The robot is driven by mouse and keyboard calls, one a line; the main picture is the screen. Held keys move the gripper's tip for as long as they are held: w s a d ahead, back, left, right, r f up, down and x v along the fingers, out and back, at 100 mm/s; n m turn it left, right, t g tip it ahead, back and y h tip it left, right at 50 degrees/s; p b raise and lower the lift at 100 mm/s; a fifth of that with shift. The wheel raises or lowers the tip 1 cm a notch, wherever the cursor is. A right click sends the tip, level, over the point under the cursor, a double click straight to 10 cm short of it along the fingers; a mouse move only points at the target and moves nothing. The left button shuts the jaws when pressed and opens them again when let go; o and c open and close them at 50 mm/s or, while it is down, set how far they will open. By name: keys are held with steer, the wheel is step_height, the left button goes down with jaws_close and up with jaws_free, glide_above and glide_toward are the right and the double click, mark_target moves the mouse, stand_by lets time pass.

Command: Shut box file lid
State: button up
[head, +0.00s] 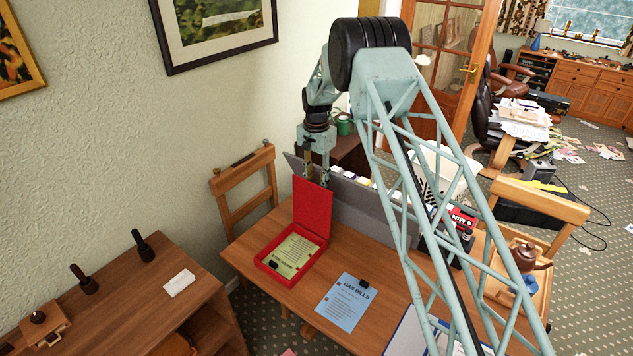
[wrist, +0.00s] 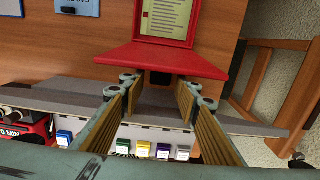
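The red box file (head: 267,268) lies on the wooden table with its lid (head: 312,208) standing up, open. A yellowish sheet with dark marks (head: 292,254) lies inside. My gripper (head: 316,181) points down at the lid's upper edge, on the side toward the grey panel. Its two fingers are apart with nothing held between them. In the wrist view the lid (wrist: 165,60) shows just beyond the spread fingertips (wrist: 158,88). I cannot tell whether a finger touches the lid.
A grey panel (head: 345,200) stands along the table's far side, close to my gripper. Several small coloured-label items (wrist: 143,151) stand beyond it. A blue "GAS BILLS" sheet (head: 344,303) lies right of the box file. A wooden chair (head: 230,205) stands at the table's left end.

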jaws_close()
steer(key=shift+s+a, duration=0.1)
steer(key=shift+a, duration=0.05)
